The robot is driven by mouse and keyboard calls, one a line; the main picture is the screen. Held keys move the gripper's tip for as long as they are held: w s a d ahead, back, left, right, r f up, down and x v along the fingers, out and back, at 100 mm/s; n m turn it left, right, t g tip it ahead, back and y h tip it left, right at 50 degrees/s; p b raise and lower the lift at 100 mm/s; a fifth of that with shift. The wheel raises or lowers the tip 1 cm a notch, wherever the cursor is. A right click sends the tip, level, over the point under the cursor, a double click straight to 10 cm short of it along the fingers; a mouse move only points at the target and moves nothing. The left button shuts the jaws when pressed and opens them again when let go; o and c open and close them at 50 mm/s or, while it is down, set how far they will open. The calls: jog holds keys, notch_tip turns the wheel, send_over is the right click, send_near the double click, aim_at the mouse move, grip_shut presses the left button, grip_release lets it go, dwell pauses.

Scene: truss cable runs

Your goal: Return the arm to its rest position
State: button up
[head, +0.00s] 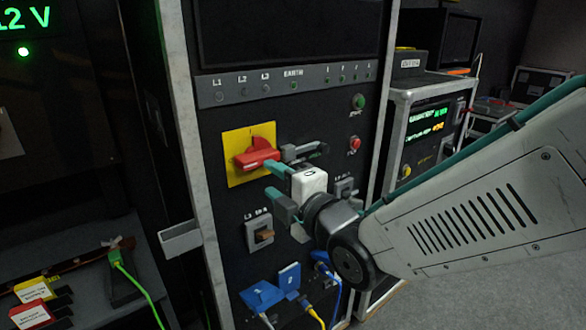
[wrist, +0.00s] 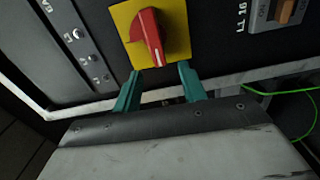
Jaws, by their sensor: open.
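My gripper (head: 273,181) is open, its two teal fingertips apart with nothing between them. In the head view it is in front of the rack panel, just below and right of the red rotary switch (head: 257,159) on its yellow plate (head: 235,143). In the wrist view both fingers (wrist: 160,75) point at the lower edge of the yellow plate (wrist: 124,18), and the red switch handle (wrist: 147,37) is beyond them, apart from the fingers. My arm comes in from the right in the head view and hides part of the panel.
Below the switch are a breaker (head: 259,233) and blue socket covers (head: 262,296) with plugged cables. Green (head: 359,101) and red (head: 355,143) buttons are at the panel's right. A metal bracket (head: 181,239) sticks out at left. A second rack (head: 427,125) stands behind my arm. Grey floor shows lower right.

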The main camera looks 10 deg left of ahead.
jog(key=s+d+f+m+g+h, duration=0.1)
jog(key=d+f+m+g+h, duration=0.3)
jog(key=f, duration=0.5)
jog(key=s+d+f+m+g+h, duration=0.25)
jog(key=d+m+h, duration=0.35)
jog(key=d+m, duration=0.4)
jog(key=s+d+r+m+g+h, duration=0.1)
jog(key=s+d+m, duration=0.3)
jog(key=d, duration=0.4)
jog(key=s+d+r+m+g+h, duration=0.1)
jog(key=s+d+r+m, duration=0.3)
jog(key=d, duration=0.5)
jog(key=s+d+r+m+g+h, duration=0.1)
jog(key=s+d+r+m, duration=0.1)
jog(key=s+d+m, duration=0.3)
jog(key=s+d, duration=0.2)
jog(key=d, duration=0.2)
jog(key=shift+s+r+m+h, duration=0.3)
jog(key=shift+s+r, duration=0.05)
